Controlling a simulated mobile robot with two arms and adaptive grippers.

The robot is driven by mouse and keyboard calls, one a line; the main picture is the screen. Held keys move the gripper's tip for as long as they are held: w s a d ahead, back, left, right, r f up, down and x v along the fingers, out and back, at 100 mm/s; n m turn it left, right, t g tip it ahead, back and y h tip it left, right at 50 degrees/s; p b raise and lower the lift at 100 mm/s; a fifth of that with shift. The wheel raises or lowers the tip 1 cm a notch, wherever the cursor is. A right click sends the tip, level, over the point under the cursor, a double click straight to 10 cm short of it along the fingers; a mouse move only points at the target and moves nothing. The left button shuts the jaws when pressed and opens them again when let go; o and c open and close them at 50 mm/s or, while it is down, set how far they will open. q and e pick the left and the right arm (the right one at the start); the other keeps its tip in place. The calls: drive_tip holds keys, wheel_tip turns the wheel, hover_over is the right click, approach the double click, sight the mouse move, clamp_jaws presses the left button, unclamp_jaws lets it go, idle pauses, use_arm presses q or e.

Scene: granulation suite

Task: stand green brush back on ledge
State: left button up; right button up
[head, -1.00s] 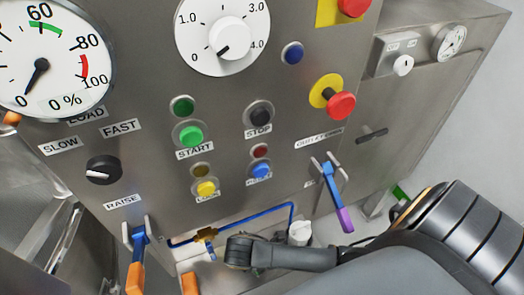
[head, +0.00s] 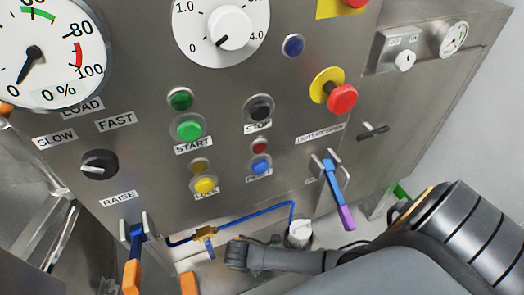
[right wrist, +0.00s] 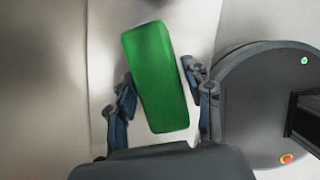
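The green brush (right wrist: 155,75) shows in the right wrist view as a plain green block, slightly tilted, on or over a pale surface; no bristles can be seen. In the head view a small green piece (head: 401,191), perhaps the same brush, shows at the lower right, mostly hidden behind my right arm. My right fingertips cannot be made out there. My left gripper is not in view. I cannot tell which surface is the ledge.
A steel control panel fills the head view, with a red emergency button (head: 342,98), a green start button (head: 188,127) and a blue-purple lever (head: 336,188) sticking out. An orange-handled lever (head: 133,270) is at lower left. A blue hose (head: 250,218) runs below the buttons.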

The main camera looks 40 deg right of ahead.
drive_tip(key=shift+o, duration=0.2)
drive_tip(key=p+v, duration=0.2)
drive_tip(key=v, duration=0.9)
drive_tip(key=shift+a+r, duration=0.2)
drive_tip(key=shift+r, duration=0.3)
